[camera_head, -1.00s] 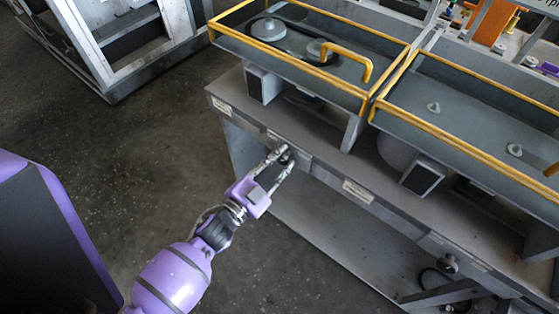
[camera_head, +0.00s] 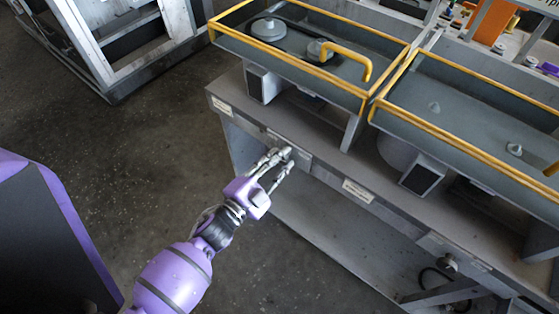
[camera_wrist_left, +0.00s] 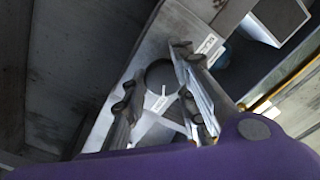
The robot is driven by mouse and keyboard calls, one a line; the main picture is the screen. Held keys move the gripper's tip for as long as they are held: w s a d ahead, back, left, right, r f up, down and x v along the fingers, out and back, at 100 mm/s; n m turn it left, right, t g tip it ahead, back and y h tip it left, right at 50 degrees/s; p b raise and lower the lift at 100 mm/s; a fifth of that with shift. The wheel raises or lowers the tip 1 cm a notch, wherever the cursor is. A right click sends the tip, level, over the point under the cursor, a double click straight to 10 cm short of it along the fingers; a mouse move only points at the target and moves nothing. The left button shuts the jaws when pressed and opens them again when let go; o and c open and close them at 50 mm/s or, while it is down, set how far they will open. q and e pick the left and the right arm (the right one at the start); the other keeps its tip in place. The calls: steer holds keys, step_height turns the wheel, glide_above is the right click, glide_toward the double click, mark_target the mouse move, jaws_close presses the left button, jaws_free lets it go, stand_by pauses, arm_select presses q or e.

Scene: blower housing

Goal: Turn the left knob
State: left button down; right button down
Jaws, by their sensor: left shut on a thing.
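The left knob (camera_head: 286,152) sits on the front face of the grey bench, below the left tray. In the left wrist view it is a dark round knob (camera_wrist_left: 162,76) on a light plate. My left gripper (camera_head: 281,162) reaches it from the lower left, with one finger on each side. In the left wrist view the fingers of my left gripper (camera_wrist_left: 160,88) flank the knob, closed on it. The contact points are partly hidden. My right gripper is not in view.
The grey bench (camera_head: 232,105) carries two yellow-rimmed trays (camera_head: 300,78) (camera_head: 470,115). Another knob (camera_head: 448,262) is on the bench front at the lower right. A metal frame (camera_head: 105,50) stands at upper left. The floor left of the bench is clear.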

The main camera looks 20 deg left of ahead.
arm_select(q)
steer(key=c, duration=1.5)
jaws_free()
steer(key=shift+s+d+f, duration=0.15)
steer(key=shift+d+f, duration=0.1)
steer(key=shift+f, duration=0.2)
steer(key=shift+c, duration=0.2)
steer(key=shift+r, duration=0.1)
steer(key=shift+a+r, duration=0.1)
steer(key=shift+a, duration=0.1)
steer(key=v, duration=1.2)
